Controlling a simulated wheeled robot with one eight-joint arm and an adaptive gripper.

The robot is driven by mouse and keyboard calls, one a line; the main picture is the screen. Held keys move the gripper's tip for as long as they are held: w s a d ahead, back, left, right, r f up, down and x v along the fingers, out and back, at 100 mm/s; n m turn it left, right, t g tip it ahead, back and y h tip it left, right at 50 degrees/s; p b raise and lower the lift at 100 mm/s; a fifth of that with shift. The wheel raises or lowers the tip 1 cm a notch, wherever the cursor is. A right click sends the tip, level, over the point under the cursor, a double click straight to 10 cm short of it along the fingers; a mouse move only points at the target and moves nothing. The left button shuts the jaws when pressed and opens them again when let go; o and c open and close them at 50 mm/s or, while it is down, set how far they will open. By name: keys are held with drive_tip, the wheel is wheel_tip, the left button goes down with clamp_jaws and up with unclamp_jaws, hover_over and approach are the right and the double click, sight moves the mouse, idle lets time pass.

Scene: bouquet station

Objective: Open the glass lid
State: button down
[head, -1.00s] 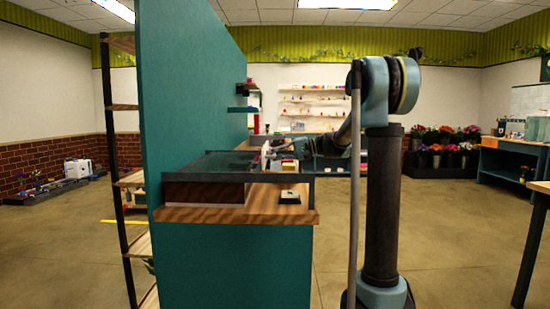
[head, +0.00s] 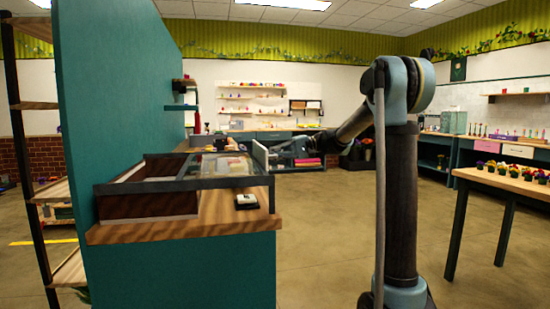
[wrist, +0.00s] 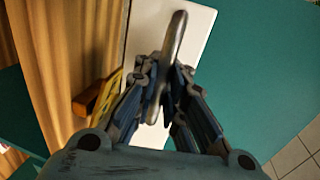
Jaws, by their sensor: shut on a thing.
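The glass lid (head: 232,164) is a clear pane in a dark frame on top of the wooden case (head: 150,205) on the counter. It lies flat over the right part of the case, and the left part looks uncovered. My gripper (head: 292,150) is at the right of the case, beside an upright white panel (head: 260,157). In the wrist view my gripper (wrist: 165,90) is shut on a slim silver handle (wrist: 176,40), in front of the white panel (wrist: 198,40). How the panel joins the lid cannot be told.
A tall teal wall (head: 120,90) stands at the left. A table with potted flowers (head: 505,180) is at the right. The floor between is clear.

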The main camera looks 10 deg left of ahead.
drive_tip(key=shift+d, duration=0.3)
drive_tip(key=c, duration=1.9)
unclamp_jaws()
drive_tip(key=shift+d, duration=0.1)
drive_tip(key=v, duration=1.2)
drive_tip(key=shift+w+f, duration=0.1)
